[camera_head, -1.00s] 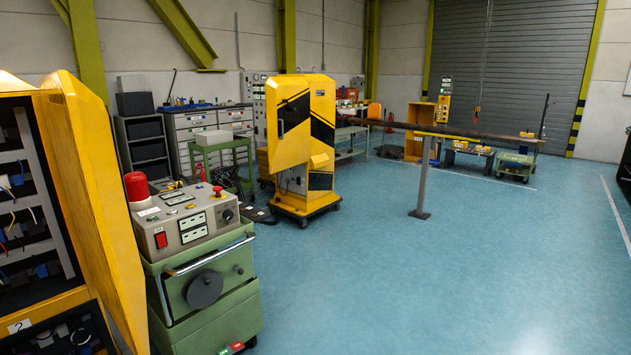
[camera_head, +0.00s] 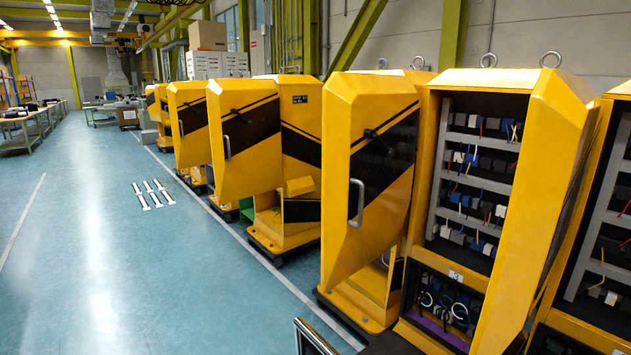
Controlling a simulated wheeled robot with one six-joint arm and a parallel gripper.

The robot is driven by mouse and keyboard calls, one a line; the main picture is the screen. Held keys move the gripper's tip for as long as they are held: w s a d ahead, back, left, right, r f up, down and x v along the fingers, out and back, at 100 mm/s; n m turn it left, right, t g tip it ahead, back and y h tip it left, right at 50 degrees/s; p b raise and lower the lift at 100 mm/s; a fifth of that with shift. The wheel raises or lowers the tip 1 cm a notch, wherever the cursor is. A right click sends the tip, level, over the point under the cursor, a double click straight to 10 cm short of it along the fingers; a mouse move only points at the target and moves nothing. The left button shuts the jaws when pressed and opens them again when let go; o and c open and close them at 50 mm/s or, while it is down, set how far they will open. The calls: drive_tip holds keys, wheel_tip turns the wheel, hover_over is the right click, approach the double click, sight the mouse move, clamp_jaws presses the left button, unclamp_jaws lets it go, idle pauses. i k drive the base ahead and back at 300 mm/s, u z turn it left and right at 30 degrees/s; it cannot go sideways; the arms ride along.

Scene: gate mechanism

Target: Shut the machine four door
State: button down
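A yellow cabinet with its front open (camera_head: 474,190) stands right of centre and bears the label 3. A tall yellow panel (camera_head: 545,215) stands out along its right side. Left of it is a yellow door with a black diagonal band (camera_head: 370,150) and a grey vertical handle (camera_head: 357,203) near its left edge. Its outer face is towards me. No number 4 is readable, so I cannot confirm that this is the machine four door. What is behind this door is hidden, and I cannot tell how far open it stands. My gripper is not in view.
More yellow cabinets with banded doors (camera_head: 245,135) run back to the left. Another open cabinet (camera_head: 605,270) is cut off at the right edge. A dark metal-edged object (camera_head: 314,338) is at the bottom. Blue floor (camera_head: 130,270) on the left is free, with white marks (camera_head: 153,194).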

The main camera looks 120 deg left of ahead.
sight(383, 183)
drive_tip(key=u, duration=3.05)
drive_tip(key=k, duration=0.4)
drive_tip(key=u, duration=0.95)
drive_tip(key=i, duration=1.55)
drive_tip(key=z, duration=0.65)
